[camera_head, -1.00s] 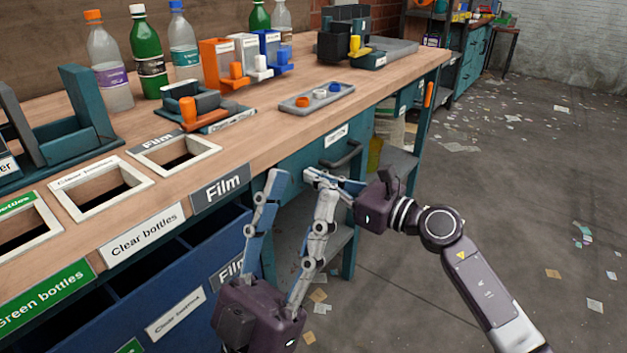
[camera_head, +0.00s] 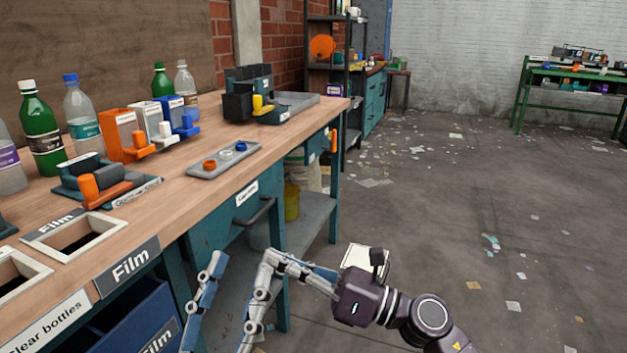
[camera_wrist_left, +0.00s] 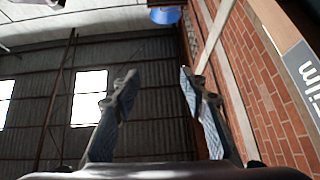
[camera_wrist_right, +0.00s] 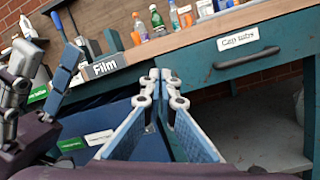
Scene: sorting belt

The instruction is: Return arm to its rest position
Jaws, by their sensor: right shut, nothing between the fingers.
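My left gripper (camera_head: 240,268) points up at the bottom of the head view, in front of the bench. Its two fingers are apart and empty; the left wrist view (camera_wrist_left: 158,76) shows the gap between them, with roof and wall behind. My right gripper (camera_head: 273,256) comes in from the right, its fingers pointing left close to the left gripper's fingertips. In the right wrist view (camera_wrist_right: 160,76) its fingertips are together with nothing between them, before the bench front. The head view does not show clearly whether the two grippers touch.
The wooden bench (camera_head: 190,195) runs along the left, with bottles, colored bins and a grey tray (camera_head: 224,161) of caps. A drawer (camera_wrist_right: 248,40) and a lower shelf (camera_wrist_right: 265,145) face my right gripper. The floor (camera_head: 470,220) to the right is open, with scattered litter.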

